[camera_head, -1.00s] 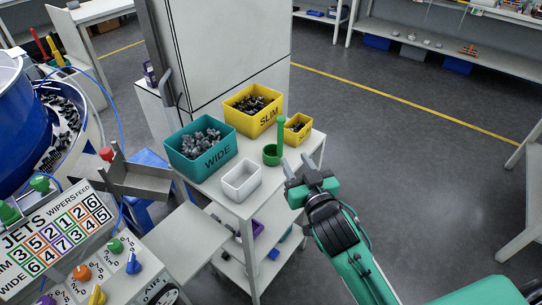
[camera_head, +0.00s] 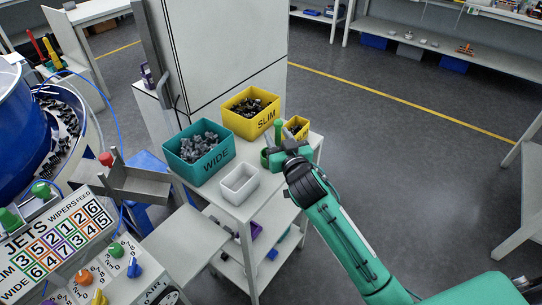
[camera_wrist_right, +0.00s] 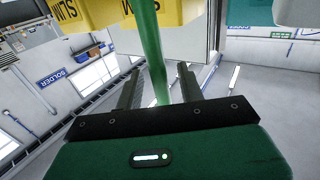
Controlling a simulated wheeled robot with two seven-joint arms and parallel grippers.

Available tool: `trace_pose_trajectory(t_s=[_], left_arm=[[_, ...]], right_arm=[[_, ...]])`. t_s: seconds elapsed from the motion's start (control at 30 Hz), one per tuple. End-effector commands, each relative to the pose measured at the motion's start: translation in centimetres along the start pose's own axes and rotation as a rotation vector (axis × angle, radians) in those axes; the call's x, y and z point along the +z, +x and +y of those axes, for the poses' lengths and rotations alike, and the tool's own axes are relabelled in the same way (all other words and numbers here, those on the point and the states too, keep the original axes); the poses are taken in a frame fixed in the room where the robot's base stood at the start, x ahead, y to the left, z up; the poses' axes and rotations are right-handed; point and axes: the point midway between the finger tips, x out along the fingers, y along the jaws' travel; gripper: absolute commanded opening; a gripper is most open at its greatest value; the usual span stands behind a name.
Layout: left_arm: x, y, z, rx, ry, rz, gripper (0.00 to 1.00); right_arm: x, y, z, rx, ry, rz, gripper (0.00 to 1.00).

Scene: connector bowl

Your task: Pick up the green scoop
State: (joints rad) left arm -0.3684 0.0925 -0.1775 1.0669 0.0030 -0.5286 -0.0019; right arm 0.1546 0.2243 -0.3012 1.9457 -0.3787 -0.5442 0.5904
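The green scoop (camera_head: 278,129) stands on the small white table beside the yellow boxes, its handle upright. Its cup is partly hidden by my right gripper (camera_head: 277,154) in the head view. In the right wrist view the green handle (camera_wrist_right: 151,40) runs between the two dark fingers of my right gripper (camera_wrist_right: 158,72). The fingers stand apart, with a gap showing on each side of the handle. My left gripper is in neither view.
The teal WIDE box (camera_head: 200,172), the yellow SLIM box (camera_head: 262,122), a small yellow box (camera_head: 296,128) and an empty white tray (camera_head: 239,184) share the white table (camera_head: 240,208). A tall grey cabinet (camera_head: 225,50) rises behind. The floor at right is open.

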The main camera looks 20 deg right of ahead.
Motion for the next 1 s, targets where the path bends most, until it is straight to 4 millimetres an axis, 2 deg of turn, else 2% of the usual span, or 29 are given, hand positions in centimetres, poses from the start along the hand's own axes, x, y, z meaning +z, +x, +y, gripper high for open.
trace_pose_trajectory(t_s=[0.27,0.47,0.5,0.83,1.0], left_arm=[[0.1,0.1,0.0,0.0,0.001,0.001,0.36],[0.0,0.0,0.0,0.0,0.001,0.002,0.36],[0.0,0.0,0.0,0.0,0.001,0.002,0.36],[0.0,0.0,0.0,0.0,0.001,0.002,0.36],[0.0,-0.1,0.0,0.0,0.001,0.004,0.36]], right_arm=[[0.0,0.4,0.0,0.0,0.001,0.001,0.39],[0.0,0.3,0.0,0.0,0.001,0.001,0.01],[0.0,0.3,0.0,0.0,0.001,0.001,0.0],[-0.1,0.3,0.0,0.0,0.001,0.002,0.0],[-1.2,0.4,0.0,-0.001,0.002,0.003,0.0]])
